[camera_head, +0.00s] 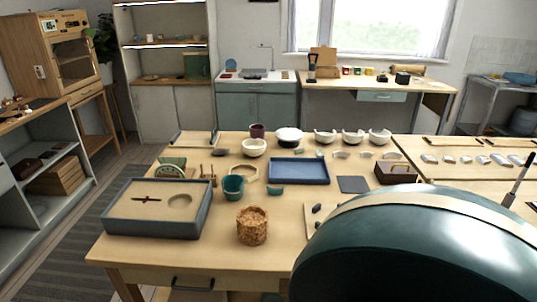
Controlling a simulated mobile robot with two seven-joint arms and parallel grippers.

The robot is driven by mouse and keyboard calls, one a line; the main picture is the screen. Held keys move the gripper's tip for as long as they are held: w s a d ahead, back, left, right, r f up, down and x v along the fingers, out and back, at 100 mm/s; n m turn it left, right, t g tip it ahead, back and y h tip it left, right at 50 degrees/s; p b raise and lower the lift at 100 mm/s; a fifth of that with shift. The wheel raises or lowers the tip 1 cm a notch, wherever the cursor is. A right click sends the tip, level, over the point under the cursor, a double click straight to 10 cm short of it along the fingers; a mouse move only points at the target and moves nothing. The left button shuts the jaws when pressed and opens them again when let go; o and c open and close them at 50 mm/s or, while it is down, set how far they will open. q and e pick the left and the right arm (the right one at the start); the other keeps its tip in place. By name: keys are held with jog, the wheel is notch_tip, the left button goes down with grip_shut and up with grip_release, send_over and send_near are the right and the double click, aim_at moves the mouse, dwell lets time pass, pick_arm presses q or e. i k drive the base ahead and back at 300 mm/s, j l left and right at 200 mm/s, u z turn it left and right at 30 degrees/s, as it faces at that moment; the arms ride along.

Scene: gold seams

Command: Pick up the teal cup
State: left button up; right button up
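The teal cup (233,188) stands upright on the wooden table, near the middle of the view. It is right of the grey tray and behind the cork-coloured round block. A small teal piece (275,191) lies apart from it, to its right. Neither of my grippers shows in the head view.
A grey tray (120,219) stands left of the cup, a cork-coloured block (252,231) in front, and a blue tray (322,171) behind right. A cream bowl (254,147) and several white bowls stand farther back. The table's lower right is blocked from view.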

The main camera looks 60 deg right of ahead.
aim_at(233, 186)
jog(key=z, duration=1.8)
